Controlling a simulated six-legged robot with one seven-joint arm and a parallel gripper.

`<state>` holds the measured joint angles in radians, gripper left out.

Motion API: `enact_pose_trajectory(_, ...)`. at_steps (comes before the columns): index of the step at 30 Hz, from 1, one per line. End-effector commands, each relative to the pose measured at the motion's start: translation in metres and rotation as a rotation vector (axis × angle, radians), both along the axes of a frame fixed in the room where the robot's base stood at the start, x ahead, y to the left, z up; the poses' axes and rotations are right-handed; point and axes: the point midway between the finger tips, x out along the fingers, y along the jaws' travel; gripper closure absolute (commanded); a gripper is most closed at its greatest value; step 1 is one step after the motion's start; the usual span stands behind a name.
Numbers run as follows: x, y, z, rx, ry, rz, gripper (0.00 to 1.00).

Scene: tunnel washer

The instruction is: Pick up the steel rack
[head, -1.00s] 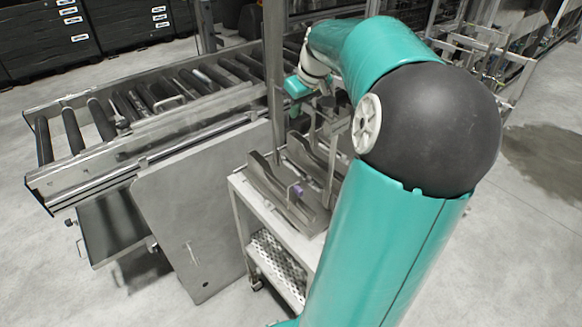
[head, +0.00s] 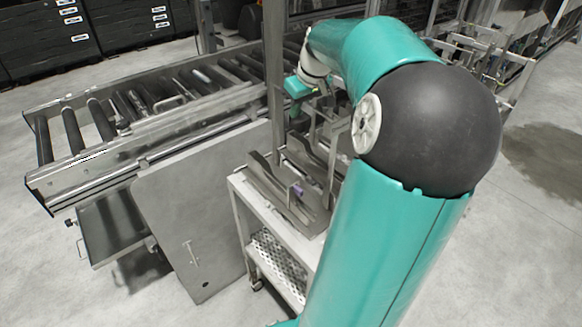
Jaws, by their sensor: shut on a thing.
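The steel rack (head: 272,184) is grey metal with upright, notched side plates. It is on top of a small white-framed cart (head: 243,207), and its right part is hidden behind my arm. My gripper (head: 297,106) is small in the head view, at the upper back end of the rack, and shut on it. The fingertips are partly hidden, and the exact point of contact is hard to see. I cannot tell whether the rack is clear of the cart top. A small purple piece (head: 297,190) shows on the rack.
A roller conveyor (head: 150,118) runs along the left and back, with a steel panel (head: 203,215) below it beside the cart. A steel post (head: 274,70) stands close to my gripper. Dark bins (head: 105,30) are at the back left. Floor is clear at the front left.

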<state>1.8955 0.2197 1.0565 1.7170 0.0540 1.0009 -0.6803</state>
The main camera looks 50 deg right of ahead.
Motion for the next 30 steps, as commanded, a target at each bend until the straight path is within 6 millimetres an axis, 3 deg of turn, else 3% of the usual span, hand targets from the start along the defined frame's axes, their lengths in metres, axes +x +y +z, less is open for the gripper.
enact_pose_trajectory(11, 0.001, -0.001, 0.011, -0.006, -0.003, -0.001, 1.0)
enact_pose_trajectory(24, 0.002, 0.0, 0.083, -0.006, -0.005, 0.001, 1.0)
enact_pose_trajectory(30, 0.001, 0.0, 0.1, -0.003, -0.003, 0.0, 1.0)
